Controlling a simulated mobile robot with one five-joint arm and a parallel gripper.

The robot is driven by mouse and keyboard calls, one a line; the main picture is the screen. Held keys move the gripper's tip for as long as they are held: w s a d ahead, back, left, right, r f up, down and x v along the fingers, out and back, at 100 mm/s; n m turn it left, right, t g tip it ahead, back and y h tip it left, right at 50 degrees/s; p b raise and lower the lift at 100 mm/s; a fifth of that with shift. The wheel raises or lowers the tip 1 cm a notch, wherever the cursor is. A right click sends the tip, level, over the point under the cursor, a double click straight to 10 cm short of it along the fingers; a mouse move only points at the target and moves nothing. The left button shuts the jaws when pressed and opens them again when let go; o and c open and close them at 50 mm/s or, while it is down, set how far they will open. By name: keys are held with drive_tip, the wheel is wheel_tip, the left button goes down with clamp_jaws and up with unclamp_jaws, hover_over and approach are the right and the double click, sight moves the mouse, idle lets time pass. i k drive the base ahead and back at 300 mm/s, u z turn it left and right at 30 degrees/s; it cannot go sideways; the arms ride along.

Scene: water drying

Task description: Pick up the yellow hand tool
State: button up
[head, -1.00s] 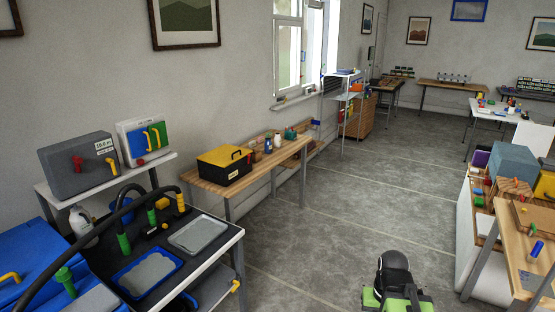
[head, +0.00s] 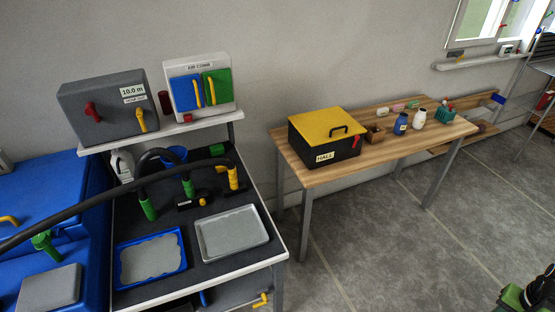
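A yellow hand tool (head: 233,178) with a black base stands on the black-topped bench (head: 180,225) at left. The black hose arches over to it, and I cannot tell whether they are joined. To its left are a green-handled hose tool (head: 188,187) and, farther left, another green hose end (head: 148,208). Small yellow handles also show on the boxes on the shelf above, and one yellow piece (head: 262,300) shows at the bench's lower right edge. My gripper cannot be made out. Only a green and black part, likely mine, shows at the lower right corner.
A grey tray (head: 250,255) and a blue tray (head: 178,270) lie on the bench in front of the tools. A shelf with boxes (head: 110,108) overhangs behind. A wooden table (head: 375,160) with a yellow-lidded box (head: 322,165) stands right. The floor (head: 390,260) is clear.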

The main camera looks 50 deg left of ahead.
sight(235, 188)
drive_tip(key=i, duration=0.55)
drive_tip(key=u, duration=0.45)
drive_tip(key=k, duration=0.15)
drive_tip(key=u, duration=2.85)
drive_tip(key=i, duration=1)
drive_tip(key=u, duration=0.3)
